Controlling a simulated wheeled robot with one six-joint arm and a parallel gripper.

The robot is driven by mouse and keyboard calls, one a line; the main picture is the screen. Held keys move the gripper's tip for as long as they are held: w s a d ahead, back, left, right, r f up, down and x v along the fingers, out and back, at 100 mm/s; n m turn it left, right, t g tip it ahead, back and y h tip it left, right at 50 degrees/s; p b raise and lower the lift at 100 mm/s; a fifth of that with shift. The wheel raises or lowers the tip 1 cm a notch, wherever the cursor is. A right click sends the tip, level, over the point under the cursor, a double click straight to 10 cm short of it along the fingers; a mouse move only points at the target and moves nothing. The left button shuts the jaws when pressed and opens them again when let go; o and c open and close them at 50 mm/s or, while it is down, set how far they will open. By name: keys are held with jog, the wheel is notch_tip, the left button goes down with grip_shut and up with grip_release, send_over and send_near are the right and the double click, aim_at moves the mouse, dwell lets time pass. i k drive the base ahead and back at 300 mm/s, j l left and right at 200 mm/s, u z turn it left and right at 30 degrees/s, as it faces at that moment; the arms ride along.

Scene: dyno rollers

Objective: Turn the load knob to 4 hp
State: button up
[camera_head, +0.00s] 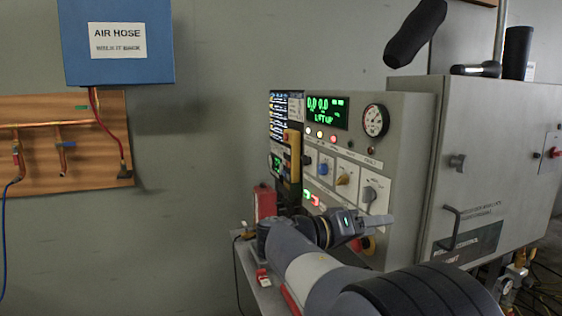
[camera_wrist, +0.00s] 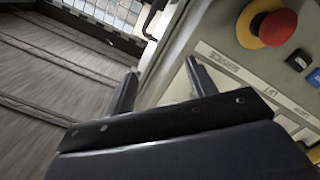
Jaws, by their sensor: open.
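The grey control panel (camera_head: 410,120) stands at centre right, facing left. My gripper (camera_head: 378,222) is in front of the lower panel, below the grey knob. In the wrist view my gripper (camera_wrist: 160,84) has its two fingers apart with nothing between them. No knob of that row is clearly seen there.
A red emergency button (camera_wrist: 273,27) on a yellow collar sits beyond my fingers at upper right in the wrist view. A green-lit display (camera_head: 327,110) and a round gauge (camera_head: 374,120) are above the knobs. A grey cabinet (camera_head: 500,150) adjoins at right.

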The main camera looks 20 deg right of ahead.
aim_at(322, 170)
jog(key=i+j, duration=0.15)
jog(key=i, duration=0.2)
jog(key=i+j, duration=0.15)
jog(key=i, duration=0.2)
jog(key=i+j, duration=0.2)
jog(key=i, duration=0.15)
